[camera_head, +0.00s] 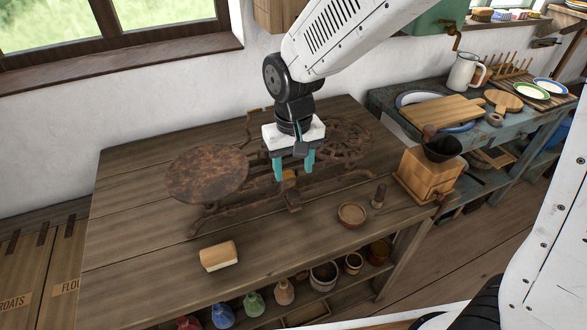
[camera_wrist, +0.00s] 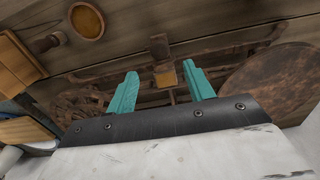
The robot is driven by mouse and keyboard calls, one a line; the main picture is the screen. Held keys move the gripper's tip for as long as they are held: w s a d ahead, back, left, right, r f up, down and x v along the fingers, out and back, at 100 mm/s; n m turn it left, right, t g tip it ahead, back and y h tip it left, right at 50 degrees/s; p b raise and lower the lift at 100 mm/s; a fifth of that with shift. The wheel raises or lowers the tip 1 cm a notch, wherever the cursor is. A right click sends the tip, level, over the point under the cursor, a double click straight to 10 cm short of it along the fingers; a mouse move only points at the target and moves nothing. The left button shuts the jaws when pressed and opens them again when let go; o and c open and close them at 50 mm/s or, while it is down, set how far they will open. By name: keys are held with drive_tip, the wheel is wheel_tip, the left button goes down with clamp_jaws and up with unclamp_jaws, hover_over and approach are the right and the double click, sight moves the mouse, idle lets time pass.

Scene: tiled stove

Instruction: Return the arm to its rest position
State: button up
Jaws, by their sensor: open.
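My gripper (camera_head: 294,169) hangs from my white arm, pointing down over the middle of the rusty balance scale (camera_head: 208,173) on the wooden table. Its two teal fingers are apart. In the wrist view, my gripper (camera_wrist: 162,88) shows nothing held between its fingers. I cannot tell whether the fingers touch the scale.
A brush-like block (camera_head: 219,256), a small bowl (camera_head: 352,214) and a wooden coffee grinder (camera_head: 430,174) stand on the table (camera_head: 130,240). Several coloured jars sit on the shelf below. A blue side table (camera_head: 385,100) with boards and a jug stands at right.

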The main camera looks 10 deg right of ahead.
drive_tip(key=s+d+r+m, duration=0.1)
drive_tip(key=s+d+r, duration=0.6)
drive_tip(key=s+d, duration=0.3)
drive_tip(key=s+d+r+m+t, duration=0.1)
drive_tip(key=s+d+r+m, duration=0.1)
drive_tip(key=s+d+r, duration=0.5)
drive_tip(key=shift+s+d, duration=1.7)
drive_tip(key=shift+d, duration=0.35)
